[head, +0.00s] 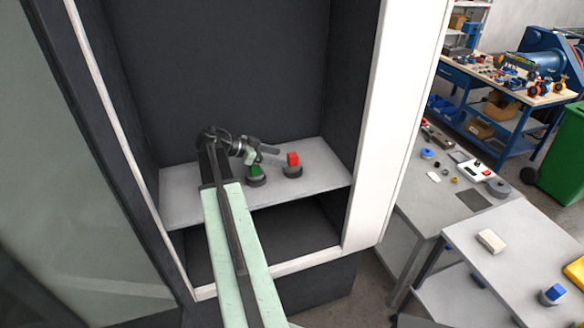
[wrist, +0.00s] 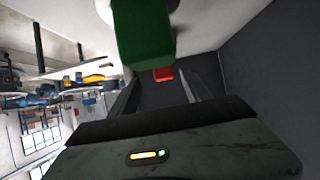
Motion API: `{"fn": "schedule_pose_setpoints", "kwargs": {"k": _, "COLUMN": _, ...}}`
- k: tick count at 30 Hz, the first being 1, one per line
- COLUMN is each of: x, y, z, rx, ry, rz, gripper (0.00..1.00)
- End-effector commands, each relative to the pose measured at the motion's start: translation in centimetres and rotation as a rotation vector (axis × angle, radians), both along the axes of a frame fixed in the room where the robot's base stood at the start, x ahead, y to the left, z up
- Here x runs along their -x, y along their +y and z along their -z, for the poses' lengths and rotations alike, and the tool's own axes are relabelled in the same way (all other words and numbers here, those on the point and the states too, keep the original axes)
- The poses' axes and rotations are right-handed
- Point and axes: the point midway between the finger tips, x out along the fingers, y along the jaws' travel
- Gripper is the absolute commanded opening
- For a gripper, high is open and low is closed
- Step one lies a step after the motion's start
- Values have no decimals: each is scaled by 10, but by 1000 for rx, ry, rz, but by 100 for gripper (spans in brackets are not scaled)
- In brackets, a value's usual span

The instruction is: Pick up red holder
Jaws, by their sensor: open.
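The red holder (head: 293,159) is a small red block on a dark round base, on the grey shelf (head: 190,205) inside the cabinet. In the wrist view the red holder (wrist: 163,74) is small and farther off, seen between my fingers. A green holder (head: 255,170) on a similar base stands to its left. In the wrist view the green holder (wrist: 143,35) is large and close, at the top. My gripper (head: 270,154) is open and empty. It reaches over the shelf beside the green holder, with its fingers toward the red holder and apart from it.
Dark cabinet walls (head: 220,60) enclose the shelf, and a white frame post (head: 384,130) stands at its right. A lower compartment (head: 265,240) lies below. Outside at the right are grey tables (head: 430,200) with small parts, a blue workbench (head: 490,85) and a green bin (head: 563,155).

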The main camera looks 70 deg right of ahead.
Motion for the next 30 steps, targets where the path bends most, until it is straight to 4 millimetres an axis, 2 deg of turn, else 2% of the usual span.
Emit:
{"fn": "schedule_pose_setpoints", "kwargs": {"k": 1, "x": 7, "y": -5, "z": 8, "rx": 0, "ry": 0, "rz": 4, "gripper": 56}}
{"fn": "schedule_pose_setpoints", "kwargs": {"k": 3, "x": 14, "y": -11, "z": 10, "rx": -1, "ry": 1, "rz": 6, "gripper": 56}}
{"fn": "schedule_pose_setpoints", "kwargs": {"k": 8, "x": 19, "y": -16, "z": 12, "rx": -1, "ry": 1, "rz": 10, "gripper": 56}}
{"fn": "schedule_pose_setpoints", "kwargs": {"k": 15, "x": 43, "y": -41, "z": 33, "rx": -1, "ry": 1, "rz": 12, "gripper": 56}}
{"fn": "schedule_pose_setpoints", "kwargs": {"k": 23, "x": 49, "y": -46, "z": 33, "rx": -1, "ry": 1, "rz": 10, "gripper": 56}}
{"fn": "schedule_pose_setpoints", "kwargs": {"k": 29, "x": 49, "y": -46, "z": 33, "rx": -2, "ry": 0, "rz": 11, "gripper": 4}}
{"fn": "schedule_pose_setpoints", "kwargs": {"k": 30, "x": 49, "y": -46, "z": 33, "rx": -2, "ry": -1, "rz": 11, "gripper": 0}}
